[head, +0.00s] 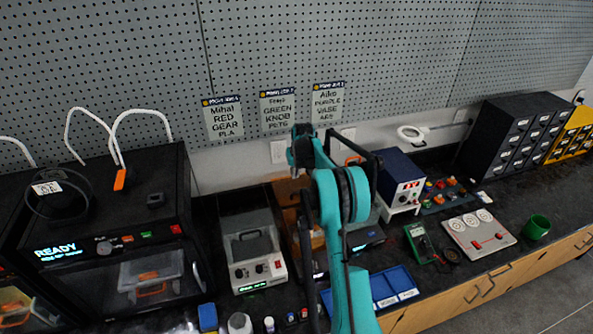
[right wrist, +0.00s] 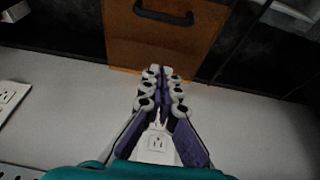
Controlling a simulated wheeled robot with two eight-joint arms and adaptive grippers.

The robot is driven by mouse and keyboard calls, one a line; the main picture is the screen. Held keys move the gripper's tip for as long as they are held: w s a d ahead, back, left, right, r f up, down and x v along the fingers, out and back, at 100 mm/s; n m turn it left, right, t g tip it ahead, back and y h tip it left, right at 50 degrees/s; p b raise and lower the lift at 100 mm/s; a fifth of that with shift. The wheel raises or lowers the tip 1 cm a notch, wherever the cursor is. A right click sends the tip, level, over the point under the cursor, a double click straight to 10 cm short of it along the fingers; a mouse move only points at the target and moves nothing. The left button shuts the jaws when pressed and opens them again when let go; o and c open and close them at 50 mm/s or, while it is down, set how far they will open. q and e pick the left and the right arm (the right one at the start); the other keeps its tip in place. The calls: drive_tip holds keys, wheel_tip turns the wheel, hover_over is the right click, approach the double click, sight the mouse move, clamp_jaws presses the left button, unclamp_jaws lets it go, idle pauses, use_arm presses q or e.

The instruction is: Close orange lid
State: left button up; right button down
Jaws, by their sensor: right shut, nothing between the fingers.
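An orange-brown panel with a black handle (right wrist: 165,35), which looks like the orange lid, is at the top of the right wrist view. In the head view an orange-brown case (head: 288,190) stands on the bench against the wall, mostly hidden behind my right arm. I cannot tell how far its lid is open. My right gripper (right wrist: 162,80) is shut and empty, its fingertips close together just short of the panel's edge. I cannot tell whether they touch it. In the head view it is near the wall above the case (head: 302,148). My left gripper is not in view.
A grey bench device (head: 254,260) stands just left of the case, with a black printer (head: 115,225) further left. A blue power supply (head: 400,175) is at right. Blue bins (head: 395,282) lie in front.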

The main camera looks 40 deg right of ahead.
sight(297, 196)
drive_tip(key=x, duration=0.3)
drive_tip(key=shift+w+f, duration=0.15)
drive_tip(key=shift+f, duration=0.15)
drive_tip(key=s, duration=0.2)
drive_tip(key=s+a+f, duration=0.1)
drive_tip(key=shift+s+a, duration=0.1)
drive_tip(key=shift+s, duration=0.25)
drive_tip(key=shift+f, duration=0.15)
drive_tip(key=shift+s, duration=0.1)
drive_tip(key=s+a+b, duration=0.1)
drive_tip(key=s+a, duration=0.1)
drive_tip(key=s, duration=0.6)
drive_tip(key=s+a+b, duration=0.2)
drive_tip(key=s+a, duration=0.1)
drive_tip(key=s, duration=0.6)
drive_tip(key=shift+a, duration=0.25)
drive_tip(key=shift+s, duration=0.2)
